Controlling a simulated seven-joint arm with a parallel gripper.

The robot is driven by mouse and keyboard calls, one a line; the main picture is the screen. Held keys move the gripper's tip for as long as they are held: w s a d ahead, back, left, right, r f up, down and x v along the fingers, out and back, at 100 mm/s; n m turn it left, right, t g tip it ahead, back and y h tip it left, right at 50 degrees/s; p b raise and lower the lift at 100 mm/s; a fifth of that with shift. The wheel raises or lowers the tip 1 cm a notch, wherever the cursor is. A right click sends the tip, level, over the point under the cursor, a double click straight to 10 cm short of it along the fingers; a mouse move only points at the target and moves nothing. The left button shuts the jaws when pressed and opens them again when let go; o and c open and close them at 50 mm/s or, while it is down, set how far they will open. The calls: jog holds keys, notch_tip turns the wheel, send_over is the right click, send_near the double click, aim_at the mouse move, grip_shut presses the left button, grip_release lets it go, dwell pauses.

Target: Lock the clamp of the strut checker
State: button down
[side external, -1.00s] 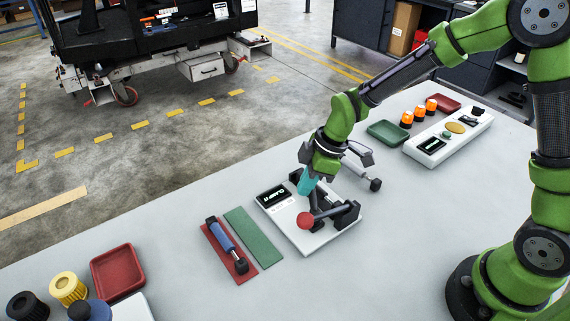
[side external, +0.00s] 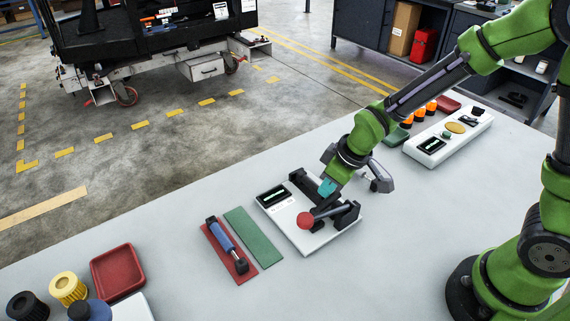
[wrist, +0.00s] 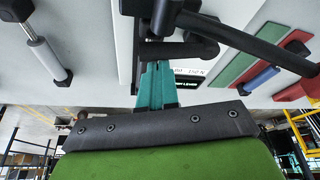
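The strut checker (side external: 285,213) is a white plate with a small dark display (side external: 273,196) at its left corner. Its black clamp (side external: 346,215) stands on the right side, with a lever ending in a red ball (side external: 305,220) low over the plate. My gripper (side external: 326,188) has teal fingertips and points down beside the clamp's black parts. In the wrist view the fingertips (wrist: 156,85) lie side by side with nothing visible between them, close under a black bar (wrist: 180,50). I cannot tell whether they touch it.
A blue strut (side external: 222,236) lies on a red mat (side external: 215,250) beside an empty green mat (side external: 254,237). Another strut (wrist: 45,50) lies on the table in the wrist view. A red tray (side external: 118,271) stands front left, and a white panel (side external: 450,135) at back right.

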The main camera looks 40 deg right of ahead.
jog(key=shift+s+d, duration=0.1)
jog(key=shift+s, duration=0.3)
jog(key=shift+s+f, duration=0.1)
jog(key=shift+s, duration=0.1)
jog(key=shift+w, duration=0.15)
jog(key=shift+w, duration=0.3)
jog(key=w, duration=0.1)
jog(key=w+r, duration=0.1)
jog(key=w, duration=0.1)
jog(key=shift+w+r, duration=0.25)
jog(key=shift+r, duration=0.15)
jog(key=a+v, duration=0.1)
jog(key=v, duration=0.8)
jog(key=shift+s+r, duration=0.2)
jog(key=shift+s, duration=0.05)
jog(key=shift+a, duration=0.1)
